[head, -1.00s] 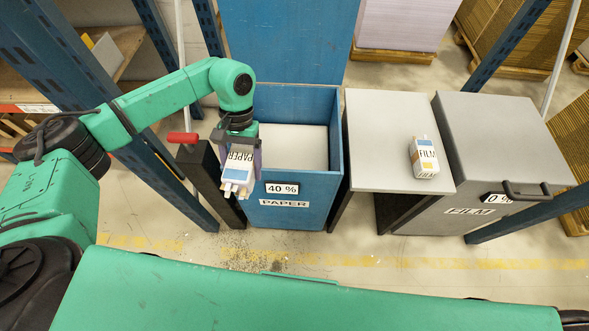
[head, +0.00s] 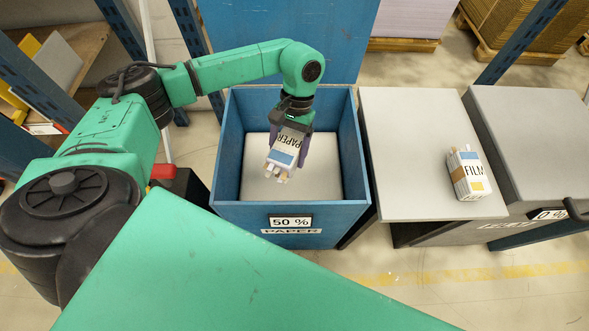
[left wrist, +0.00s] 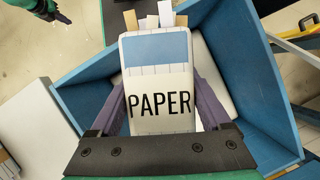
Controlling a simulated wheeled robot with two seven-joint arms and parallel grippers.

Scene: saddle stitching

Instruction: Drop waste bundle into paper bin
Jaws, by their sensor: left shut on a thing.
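The waste bundle (head: 285,148) is a white block marked PAPER with a blue band and strips sticking out of one end. My left gripper (head: 290,150) is shut on it, with purple fingers on both sides. In the left wrist view the bundle (left wrist: 158,85) fills the middle between the fingers. The blue paper bin (head: 228,150) is open at the top, and its labels read 50 % and PAPER. The gripper and bundle are over the bin's opening, above a pale surface (head: 320,185) inside.
A grey table (head: 415,130) right of the bin bears a white FILM bundle (head: 468,175). Right of it stands a grey film bin (head: 525,130) with a lid, marked 0 %. A blue panel (head: 285,40) rises behind the paper bin. A red handle (head: 163,172) is at the bin's left.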

